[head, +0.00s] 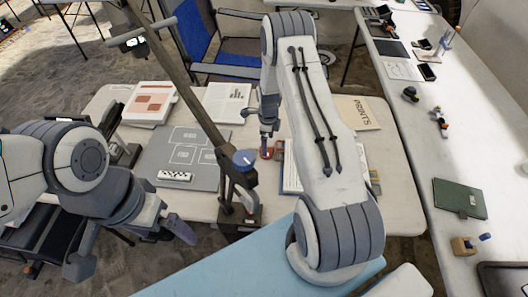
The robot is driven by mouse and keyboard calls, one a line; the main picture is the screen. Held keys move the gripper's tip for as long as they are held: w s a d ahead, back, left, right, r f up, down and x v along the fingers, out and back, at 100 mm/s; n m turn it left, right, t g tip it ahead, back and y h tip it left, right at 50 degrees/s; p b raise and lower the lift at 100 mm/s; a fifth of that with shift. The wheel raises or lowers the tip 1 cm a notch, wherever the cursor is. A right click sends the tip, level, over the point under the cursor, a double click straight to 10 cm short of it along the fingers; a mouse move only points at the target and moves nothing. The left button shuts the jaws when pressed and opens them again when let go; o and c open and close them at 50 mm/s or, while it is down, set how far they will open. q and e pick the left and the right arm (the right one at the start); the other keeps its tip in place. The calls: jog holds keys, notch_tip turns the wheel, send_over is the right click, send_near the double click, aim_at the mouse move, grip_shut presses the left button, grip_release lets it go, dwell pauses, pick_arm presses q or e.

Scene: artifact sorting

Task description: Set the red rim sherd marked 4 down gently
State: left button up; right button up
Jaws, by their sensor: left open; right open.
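A small red piece (266,154), which may be the red rim sherd, shows at the tip of my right gripper (267,143), over the table near the white board. Its mark cannot be read. My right gripper points down and is open; I cannot tell whether a finger touches the piece. My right arm hides part of the table beside it. My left gripper (135,250) is open and empty at the lower left, in front of the table's near edge.
A grey mat (150,150) with white outlines and a black-and-white scale bar (174,176) lies on the table (400,205). A dark post with a blue knob (244,160) stands near the front.

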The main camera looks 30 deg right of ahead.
jog(key=f, duration=0.1)
jog(key=f+p, duration=0.2)
jog(key=shift+w+d+f, duration=0.15)
jog(key=shift+d+f, duration=0.1)
jog(key=shift+f, duration=0.85)
jog(key=c, duration=1.4)
jog(key=shift+r, duration=0.15)
